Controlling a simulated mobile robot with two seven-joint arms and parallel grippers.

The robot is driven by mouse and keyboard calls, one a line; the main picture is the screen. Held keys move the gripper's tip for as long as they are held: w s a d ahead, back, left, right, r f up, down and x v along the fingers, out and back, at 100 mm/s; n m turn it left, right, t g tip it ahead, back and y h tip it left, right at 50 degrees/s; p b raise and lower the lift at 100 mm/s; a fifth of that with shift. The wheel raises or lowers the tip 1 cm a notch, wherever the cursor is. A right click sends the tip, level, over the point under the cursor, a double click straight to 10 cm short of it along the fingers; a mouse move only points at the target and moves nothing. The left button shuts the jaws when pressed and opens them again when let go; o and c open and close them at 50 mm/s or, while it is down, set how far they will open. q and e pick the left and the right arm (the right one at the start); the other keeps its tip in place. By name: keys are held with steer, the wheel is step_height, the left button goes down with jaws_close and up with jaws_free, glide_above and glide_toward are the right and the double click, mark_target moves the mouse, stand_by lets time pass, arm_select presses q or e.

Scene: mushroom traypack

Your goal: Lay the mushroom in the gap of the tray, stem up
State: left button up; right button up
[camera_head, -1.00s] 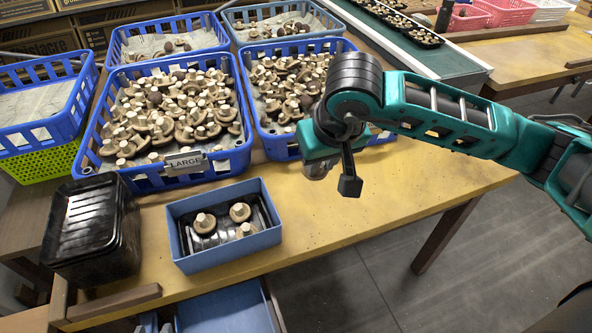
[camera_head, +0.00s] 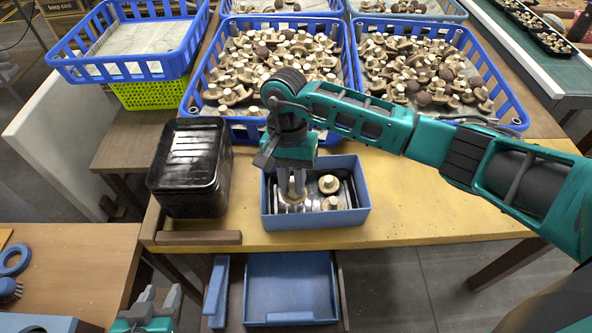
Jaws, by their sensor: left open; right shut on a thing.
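A black tray (camera_head: 345,195) sits inside a blue box (camera_head: 318,219) on the table. Two pale brown mushrooms, one at the back right (camera_head: 329,184) and one at the front right (camera_head: 331,203), stand stem up in it. My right gripper (camera_head: 292,187) points down into the left part of the tray, shut on a mushroom. A pale stem and cap show around its fingertips; the fingers partly hide them, and I cannot tell whether the held mushroom touches the tray. My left gripper (camera_head: 157,304) is open and empty at the bottom left, away from the tray.
A stack of black trays (camera_head: 190,168) stands just left of the blue box. Blue crates full of mushrooms (camera_head: 262,128) stand behind it. The tabletop to the right is clear.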

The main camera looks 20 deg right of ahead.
mark_target(293, 198)
steer(key=shift+w+b+x, duration=0.2)
steer(key=shift+b+x, duration=0.25)
steer(key=shift+x, duration=0.55)
steer(key=shift+w+b+x, duration=0.25)
steer(key=shift+b+x, duration=0.2)
steer(key=shift+x, duration=0.55)
steer(key=shift+w+b+x, duration=0.2)
steer(key=shift+b+x, duration=0.25)
steer(key=shift+x, duration=0.5)
steer(key=shift+f, duration=0.15)
steer(key=o, duration=0.8)
steer(key=shift+d, duration=0.1)
steer(key=shift+o, duration=0.2)
steer(key=v, duration=1.3)
steer(key=shift+s, duration=0.1)
